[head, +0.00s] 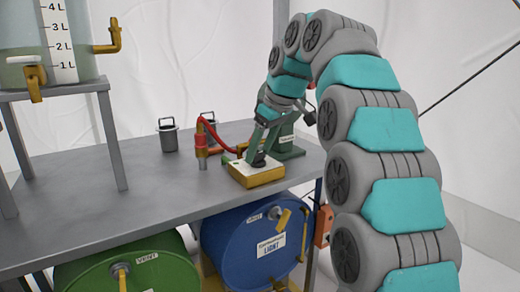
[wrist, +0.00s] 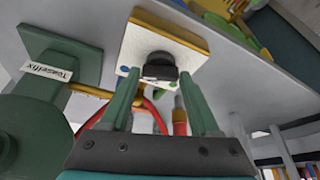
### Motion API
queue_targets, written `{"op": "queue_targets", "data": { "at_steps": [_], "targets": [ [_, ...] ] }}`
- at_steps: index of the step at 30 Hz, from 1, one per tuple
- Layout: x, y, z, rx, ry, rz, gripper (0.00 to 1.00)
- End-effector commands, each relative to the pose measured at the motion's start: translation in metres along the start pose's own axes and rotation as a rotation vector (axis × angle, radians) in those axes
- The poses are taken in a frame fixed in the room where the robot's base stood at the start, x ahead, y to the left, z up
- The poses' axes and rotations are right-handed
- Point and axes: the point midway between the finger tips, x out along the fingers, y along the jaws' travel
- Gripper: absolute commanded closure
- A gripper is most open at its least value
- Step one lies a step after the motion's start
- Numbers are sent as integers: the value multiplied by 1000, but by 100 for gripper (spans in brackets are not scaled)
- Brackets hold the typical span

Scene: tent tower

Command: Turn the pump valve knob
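A black knob (wrist: 160,66) sits on the white face of a small yellow-edged box (wrist: 185,35). In the head view the box (head: 257,177) rests on the grey table near its right end, with the knob (head: 259,159) on top. My gripper (wrist: 158,88) has its two green fingers spread, one on each side of the knob, with visible gaps. It also shows in the head view, reaching down over the box (head: 264,146). Whether the tips are level with the knob or just short of it, I cannot tell.
A green device (head: 287,146) stands right behind my gripper, close to it. A red-and-yellow fitting (head: 201,142) with a red hose stands to the left of the box. Metal canisters (head: 168,134) stand farther back. Blue (head: 250,240) and green (head: 130,270) drums lie below the table.

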Motion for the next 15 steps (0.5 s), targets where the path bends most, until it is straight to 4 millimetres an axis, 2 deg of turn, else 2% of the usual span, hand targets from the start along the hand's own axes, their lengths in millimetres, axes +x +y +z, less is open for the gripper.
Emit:
{"op": "queue_targets", "data": {
  "at_steps": [2,15],
  "targets": [
    [0,0,0,0,0,0,47],
    [0,0,0,0,0,0,97]
  ]
}}
